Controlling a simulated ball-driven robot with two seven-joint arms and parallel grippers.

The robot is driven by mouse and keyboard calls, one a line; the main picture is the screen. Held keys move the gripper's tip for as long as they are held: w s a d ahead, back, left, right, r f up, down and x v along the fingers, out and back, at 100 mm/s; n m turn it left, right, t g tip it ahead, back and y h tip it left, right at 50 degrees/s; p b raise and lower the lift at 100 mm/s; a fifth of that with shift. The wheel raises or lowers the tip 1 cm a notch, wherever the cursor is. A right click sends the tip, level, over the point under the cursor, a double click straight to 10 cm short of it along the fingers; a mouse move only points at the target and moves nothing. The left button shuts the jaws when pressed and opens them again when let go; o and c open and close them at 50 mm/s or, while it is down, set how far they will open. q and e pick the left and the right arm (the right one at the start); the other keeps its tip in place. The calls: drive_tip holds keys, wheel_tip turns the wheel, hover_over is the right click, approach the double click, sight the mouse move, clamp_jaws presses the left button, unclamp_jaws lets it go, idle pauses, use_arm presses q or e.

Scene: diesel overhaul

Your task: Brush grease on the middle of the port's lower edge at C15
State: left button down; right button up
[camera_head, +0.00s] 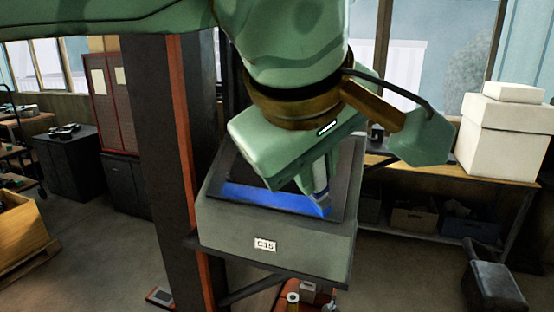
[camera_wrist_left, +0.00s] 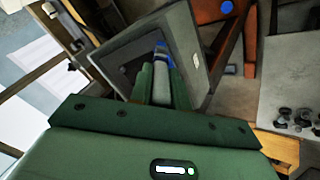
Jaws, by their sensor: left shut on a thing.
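The grey block labelled C15 (camera_head: 264,244) stands on a bracket in the middle of the head view, with a dark-framed port in its upper face. A bright blue band (camera_head: 262,198) runs along the port's lower edge. My left gripper (camera_head: 316,190) reaches down over the port and is shut on a pale, slim brush (camera_head: 322,198) with a blue end. The brush's lower end is near the right part of the band; I cannot tell whether it touches. In the left wrist view the brush (camera_wrist_left: 160,82) sits between the fingers, over the grey block (camera_wrist_left: 180,35). My right gripper is not in view.
A dark post (camera_head: 165,150) with orange edges stands just left of the block. A bench (camera_head: 480,172) with white boxes (camera_head: 505,135) is behind on the right. A dark cabinet (camera_head: 72,165) stands at the left. Small items sit below the bracket.

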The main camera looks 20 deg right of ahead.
use_arm(q)
drive_tip(key=shift+s+d, duration=0.3)
drive_tip(key=shift+d, duration=0.15)
drive_tip(key=w+a+p, duration=0.1)
drive_tip(key=w+a, duration=0.9)
drive_tip(key=a, duration=0.4)
drive_tip(key=shift+p, duration=0.3)
idle(0.7)
drive_tip(key=shift+r, duration=0.1)
drive_tip(key=shift+v, duration=2.95)
drive_tip(key=shift+d, duration=0.1)
